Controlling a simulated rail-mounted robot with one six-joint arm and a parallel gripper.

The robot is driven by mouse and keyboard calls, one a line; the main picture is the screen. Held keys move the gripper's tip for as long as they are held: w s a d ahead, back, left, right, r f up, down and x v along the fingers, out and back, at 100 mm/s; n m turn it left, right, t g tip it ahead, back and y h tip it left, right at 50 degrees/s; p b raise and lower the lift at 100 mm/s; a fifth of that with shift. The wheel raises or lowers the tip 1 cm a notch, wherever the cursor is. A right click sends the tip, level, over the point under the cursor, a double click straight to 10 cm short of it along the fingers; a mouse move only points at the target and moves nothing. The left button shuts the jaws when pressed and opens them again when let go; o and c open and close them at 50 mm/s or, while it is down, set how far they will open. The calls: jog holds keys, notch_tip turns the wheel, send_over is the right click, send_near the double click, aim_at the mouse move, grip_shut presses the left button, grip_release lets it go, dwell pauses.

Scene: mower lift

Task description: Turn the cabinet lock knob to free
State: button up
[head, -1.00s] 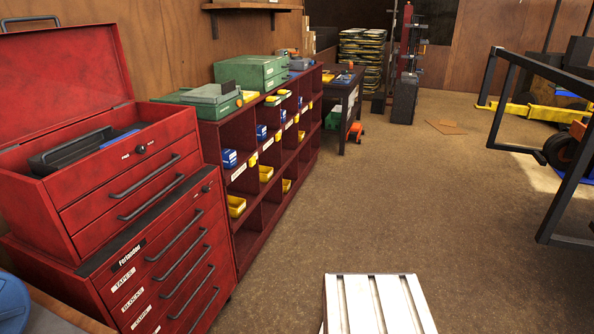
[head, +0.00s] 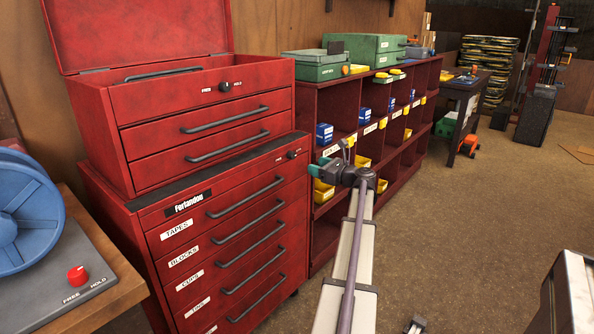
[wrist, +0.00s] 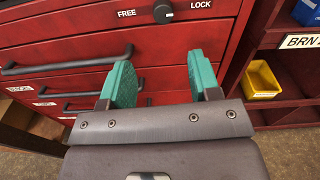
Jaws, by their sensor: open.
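The cabinet lock knob (wrist: 163,12) is small, round and dark, between the words FREE on its left and LOCK on its right in the wrist view. I cannot tell clearly which word it points to. In the head view the knob (head: 291,154) sits at the upper right of the lower red cabinet (head: 150,232). My gripper (wrist: 161,75) is open and empty, with green pads. In the wrist view the knob lies beyond the fingertips, above the gap between them, and apart from them. In the head view my gripper (head: 316,171) is just right of the cabinet's front.
The upper red chest has another dark knob (head: 224,87), marked FREE and HOLD. A red knob (head: 77,275) marked FREE and HOLD is on a grey base beside a blue reel (head: 28,210). Drawer handles (head: 245,197) jut out. Shelves with bins stand right; open floor lies beyond.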

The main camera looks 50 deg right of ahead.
aim_at(294, 155)
jog(key=shift+m, duration=0.5)
jog(key=w, duration=0.7)
jog(key=w+d, duration=0.1)
jog(key=w, duration=0.2)
jog(key=shift+w+r, duration=0.3)
jog(key=shift+w, duration=0.1)
jog(key=shift+c, duration=0.4)
jog(key=c, duration=0.8)
jog(key=shift+c, duration=0.2)
